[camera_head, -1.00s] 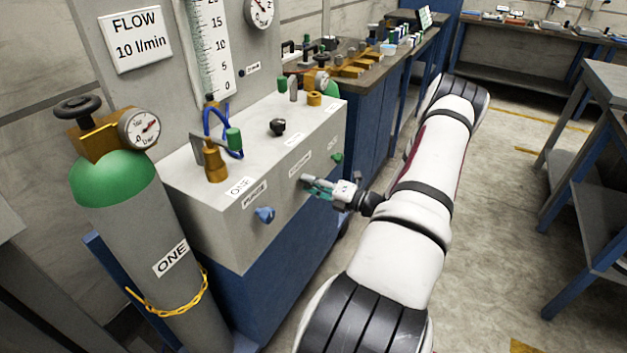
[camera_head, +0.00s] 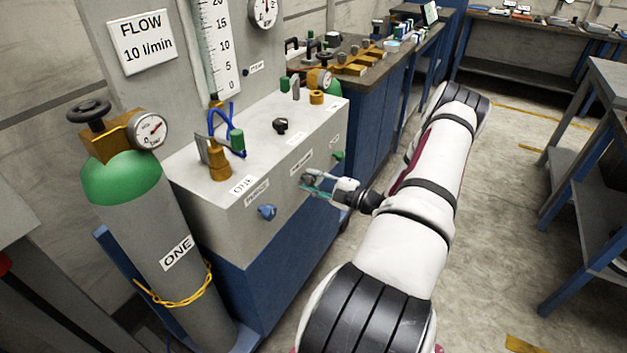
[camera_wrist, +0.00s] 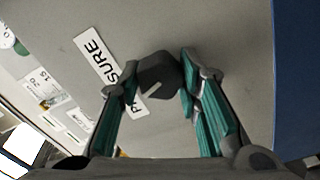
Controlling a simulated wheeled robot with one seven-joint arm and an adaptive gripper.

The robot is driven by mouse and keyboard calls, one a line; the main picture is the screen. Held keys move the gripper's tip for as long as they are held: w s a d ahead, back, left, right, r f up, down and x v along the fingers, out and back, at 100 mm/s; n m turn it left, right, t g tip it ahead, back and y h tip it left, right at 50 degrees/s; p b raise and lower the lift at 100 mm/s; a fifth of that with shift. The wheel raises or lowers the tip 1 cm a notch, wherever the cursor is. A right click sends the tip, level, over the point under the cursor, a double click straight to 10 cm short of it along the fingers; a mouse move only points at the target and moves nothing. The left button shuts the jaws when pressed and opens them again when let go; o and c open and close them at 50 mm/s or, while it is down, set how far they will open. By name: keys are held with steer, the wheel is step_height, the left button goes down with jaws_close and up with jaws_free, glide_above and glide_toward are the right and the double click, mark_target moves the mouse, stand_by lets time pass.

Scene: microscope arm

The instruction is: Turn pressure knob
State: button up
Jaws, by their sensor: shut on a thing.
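The pressure knob (camera_wrist: 158,76) is dark grey with a light pointer line. In the wrist view it sits on the grey panel beside a white label (camera_wrist: 103,66) that reads partly "PRESSURE". My gripper (camera_wrist: 157,88) has its two green-padded fingers on either side of the knob, shut on it. In the head view my gripper (camera_head: 314,184) is at the front face of the grey cabinet (camera_head: 235,228), and the knob is mostly hidden by the fingers there.
A blue knob (camera_head: 267,212) is left of my gripper and a green knob (camera_head: 339,156) is to its right on the same face. A grey cylinder with a green top (camera_head: 122,180) stands at the left. Open floor lies right of my arm.

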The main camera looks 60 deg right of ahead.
steer(key=shift+m, duration=0.5)
steer(key=shift+f, duration=0.1)
steer(key=o, duration=1.1)
steer(key=shift+o, duration=0.2)
steer(key=s+d, duration=0.1)
steer(key=s, duration=1.1)
